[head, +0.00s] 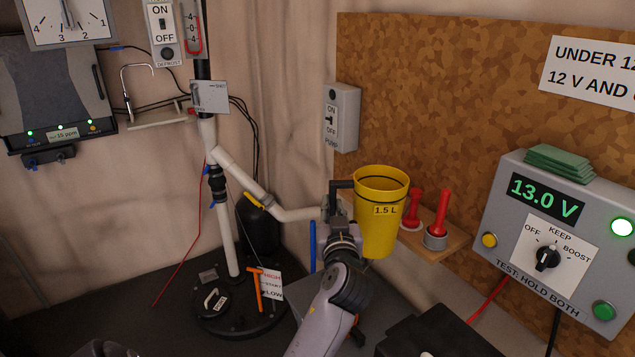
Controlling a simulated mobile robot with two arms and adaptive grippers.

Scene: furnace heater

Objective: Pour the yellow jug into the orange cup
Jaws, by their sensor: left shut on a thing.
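The yellow jug (378,225), marked 1.5 L, is held upright in the air, in front of the cork board. Its dark handle is on its left side. My left gripper (338,208) is shut on that handle; the fingertips are partly hidden by my wrist and the jug. The jug's contents cannot be seen. I cannot make out an orange cup in this view. My right gripper is not in view.
A small wooden shelf (452,243) with red-handled items stands right behind the jug. A grey voltage box (510,215) reading 13.0 V is at the right. White pipes (255,181), a round black cover (240,318) and an orange lever (258,290) are left of my arm.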

